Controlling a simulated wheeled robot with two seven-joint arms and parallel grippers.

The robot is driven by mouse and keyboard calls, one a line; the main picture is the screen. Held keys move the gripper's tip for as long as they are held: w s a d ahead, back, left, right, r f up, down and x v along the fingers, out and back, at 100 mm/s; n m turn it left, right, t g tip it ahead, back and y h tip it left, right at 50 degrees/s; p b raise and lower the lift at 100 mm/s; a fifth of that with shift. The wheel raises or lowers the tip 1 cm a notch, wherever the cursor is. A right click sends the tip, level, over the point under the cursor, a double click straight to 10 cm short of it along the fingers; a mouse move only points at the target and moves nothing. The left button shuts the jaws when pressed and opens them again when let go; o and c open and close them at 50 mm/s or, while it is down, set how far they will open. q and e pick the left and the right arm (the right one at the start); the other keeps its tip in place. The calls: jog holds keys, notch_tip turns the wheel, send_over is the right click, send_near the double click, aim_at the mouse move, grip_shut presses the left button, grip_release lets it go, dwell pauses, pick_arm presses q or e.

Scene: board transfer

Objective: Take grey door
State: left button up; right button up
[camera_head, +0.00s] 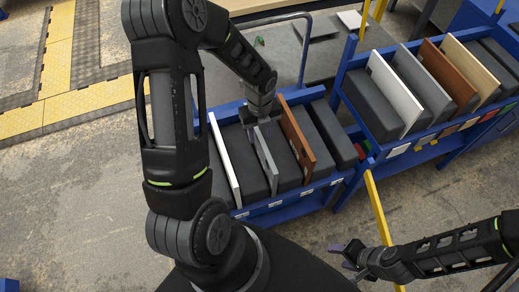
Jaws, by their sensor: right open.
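The grey door (266,163) is a thin grey panel standing on edge in the near blue rack, between dark padded dividers. A white board (225,160) stands to its left and a brown board (297,138) to its right. My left gripper (261,126) points down at the far upper end of the grey door, close to its top edge. Whether its fingers are closed on the door is too small to tell. My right gripper (346,257) is open and empty, low in the picture over the floor, apart from the racks.
A second blue rack (361,105) at the right holds white, grey, brown and light wood boards between dark dividers. A yellow post (379,215) stands near my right gripper. A grey table (330,55) lies behind the near rack.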

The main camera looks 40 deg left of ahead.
aim_at(260, 151)
pick_arm(q)
jog(key=shift+f, duration=0.35)
jog(key=shift+s+d+f+p, duration=0.1)
jog(key=shift+f+p, duration=0.45)
jog(key=shift+f, duration=2.05)
grip_shut()
